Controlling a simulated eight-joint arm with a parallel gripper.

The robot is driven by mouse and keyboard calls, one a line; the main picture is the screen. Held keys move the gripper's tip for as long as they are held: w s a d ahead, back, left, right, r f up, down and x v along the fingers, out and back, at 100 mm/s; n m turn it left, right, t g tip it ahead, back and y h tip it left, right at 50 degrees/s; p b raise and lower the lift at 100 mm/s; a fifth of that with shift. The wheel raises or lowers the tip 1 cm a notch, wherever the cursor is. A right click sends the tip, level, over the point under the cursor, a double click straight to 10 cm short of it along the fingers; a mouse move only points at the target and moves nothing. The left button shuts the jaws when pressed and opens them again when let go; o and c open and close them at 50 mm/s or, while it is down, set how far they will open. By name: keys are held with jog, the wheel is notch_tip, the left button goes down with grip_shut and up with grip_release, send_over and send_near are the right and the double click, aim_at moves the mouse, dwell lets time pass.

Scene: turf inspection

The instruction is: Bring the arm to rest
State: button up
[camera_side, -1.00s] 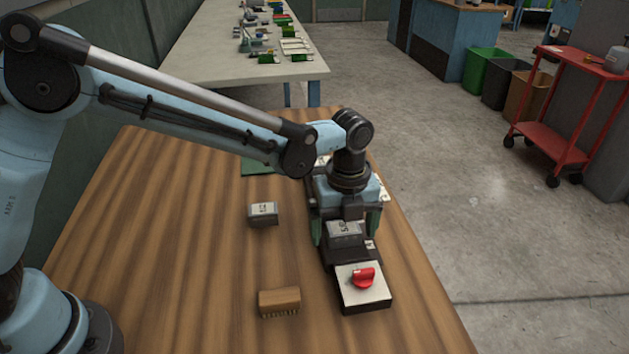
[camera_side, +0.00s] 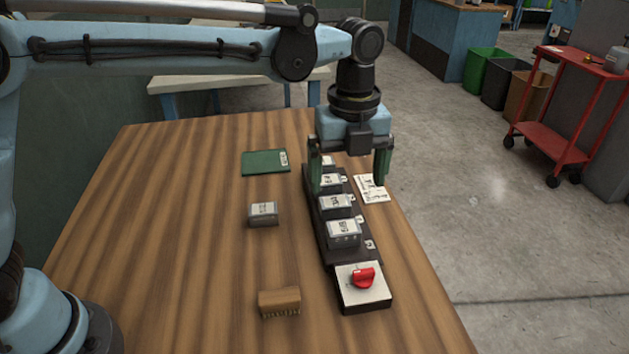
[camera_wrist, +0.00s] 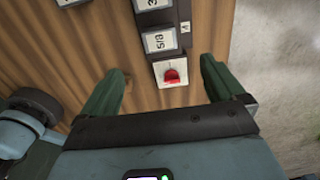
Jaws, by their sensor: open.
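My gripper (camera_side: 350,178) hangs above the black rail (camera_side: 333,253), its green fingers spread apart with nothing between them. In the wrist view my gripper (camera_wrist: 160,92) also shows open and empty, with the red knob beyond its fingers. Several grey labelled modules sit in a row on the rail; the nearest module (camera_side: 343,233) is beside the switch box (camera_side: 362,297), which has a red knob (camera_side: 363,278) on its pale top. The fingers partly cover the far part of the rail.
A loose grey module (camera_side: 263,214), a wooden brush (camera_side: 279,302) and a green card (camera_side: 265,162) lie left of the rail on the wooden table (camera_side: 170,250). A printed sheet (camera_side: 372,189) lies to its right. A red cart (camera_side: 560,125) stands on the floor.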

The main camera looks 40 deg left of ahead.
jog(key=s+a+r+n+t, duration=0.3)
jog(key=s+a+n+t, duration=0.15)
jog(key=a+n, duration=0.85)
jog(key=s+a+f+n+t, duration=0.2)
jog(key=s+a+f+n, duration=0.2)
jog(key=s+a+n, duration=0.4)
jog(key=n, duration=0.6)
jog(key=shift+s+f+t, duration=0.15)
jog(key=shift+s+t, duration=0.1)
jog(key=shift+t, duration=0.1)
